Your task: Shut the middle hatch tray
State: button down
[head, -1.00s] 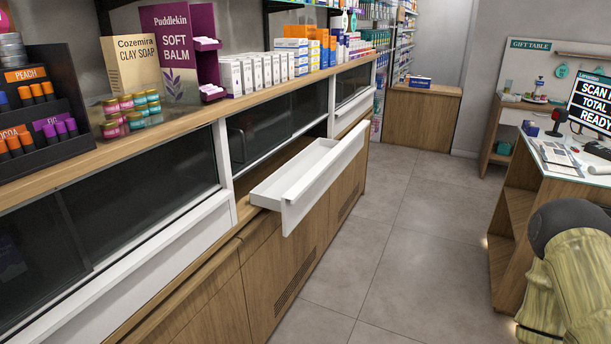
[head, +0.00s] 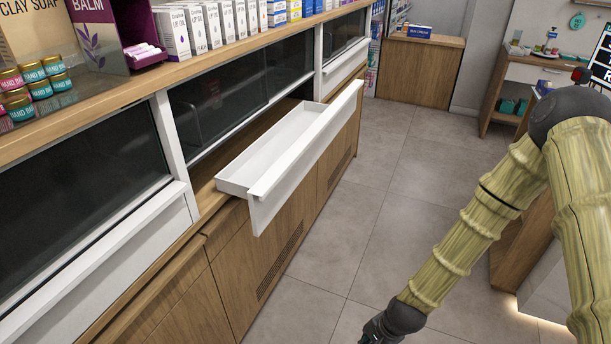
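The middle hatch tray (head: 308,150) is a white, shallow, empty drawer standing pulled out from the wooden counter, below a dark glass hatch (head: 225,95). Its white front panel hangs over the aisle, clear of the counter face. My arm comes in from the right. The top of my gripper (head: 377,334) shows at the bottom edge, low and in front of the counter, apart from the tray. Its fingertips are cut off, so its opening is hidden.
White tray fronts to the left (head: 110,265) and far right (head: 343,68) sit flush in the counter. Boxes and jars stand on the counter top (head: 110,95). The tiled floor (head: 385,200) is clear. A checkout desk (head: 550,265) stands at the right, partly behind my arm.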

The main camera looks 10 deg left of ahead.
jog(key=w+a+r+m+t+y, duration=0.1)
jog(key=w+a+r+m, duration=0.2)
jog(key=w, duration=0.4)
jog(key=w+a+r+m+y, duration=0.2)
jog(key=w+r, duration=0.4)
jog(key=w, duration=0.1)
jog(key=m+t+y+b, duration=0.2)
jog(key=m+y, duration=0.3)
jog(key=m, duration=0.2)
send_near(295, 177)
jog(key=p+x, duration=0.3)
jog(key=x, duration=0.1)
jog(key=shift+a+f, duration=0.25)
jog(key=shift+f, duration=0.05)
jog(key=shift+w+a+p, duration=0.15)
jog(key=shift+a+p, duration=0.15)
jog(key=shift+a, duration=0.15)
